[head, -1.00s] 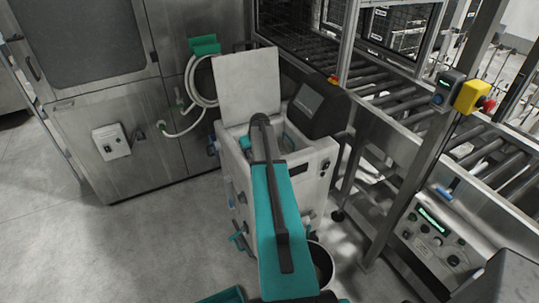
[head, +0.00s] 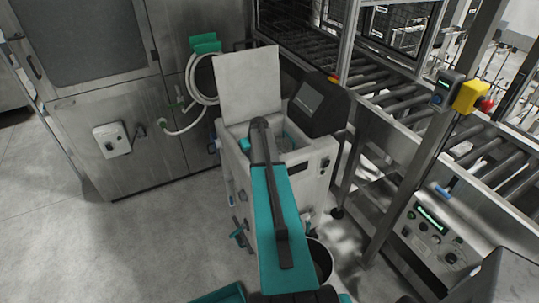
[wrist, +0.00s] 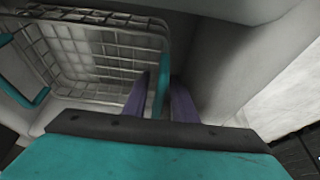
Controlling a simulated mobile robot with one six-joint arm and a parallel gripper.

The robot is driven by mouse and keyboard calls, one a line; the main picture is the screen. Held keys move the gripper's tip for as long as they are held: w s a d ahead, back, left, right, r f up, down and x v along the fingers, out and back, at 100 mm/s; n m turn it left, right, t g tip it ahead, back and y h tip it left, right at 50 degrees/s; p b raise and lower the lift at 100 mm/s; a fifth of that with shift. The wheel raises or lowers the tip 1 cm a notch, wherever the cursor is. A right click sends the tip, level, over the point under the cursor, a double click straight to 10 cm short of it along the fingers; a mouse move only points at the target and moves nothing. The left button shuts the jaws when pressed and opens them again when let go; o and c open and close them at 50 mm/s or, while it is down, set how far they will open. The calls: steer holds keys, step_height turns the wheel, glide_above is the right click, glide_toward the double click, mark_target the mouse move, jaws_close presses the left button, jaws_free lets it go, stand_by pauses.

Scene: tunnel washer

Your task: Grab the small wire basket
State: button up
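The small wire basket (wrist: 95,62) is a metal mesh basket with teal grips. In the wrist view it sits at the upper left, inside a pale-walled tank. One teal grip (wrist: 160,92) stands at its right side, and another (wrist: 40,98) is at its left. My gripper (wrist: 160,80) has its two purple fingers on either side of the right grip, with narrow gaps visible, so it looks open around it. In the head view my arm reaches into the open pale washing unit (head: 308,190) and hides most of the basket.
The unit's raised lid (head: 248,85) stands behind the opening, and a dark display (head: 318,105) stands to its right. A roller conveyor (head: 410,125) with a metal frame runs along the right. Clear floor (head: 120,235) lies at the left.

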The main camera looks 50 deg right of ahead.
jaws_close()
steer(key=shift+r, duration=0.15)
steer(key=shift+r+b, duration=1.95)
steer(key=shift+r, duration=2.95)
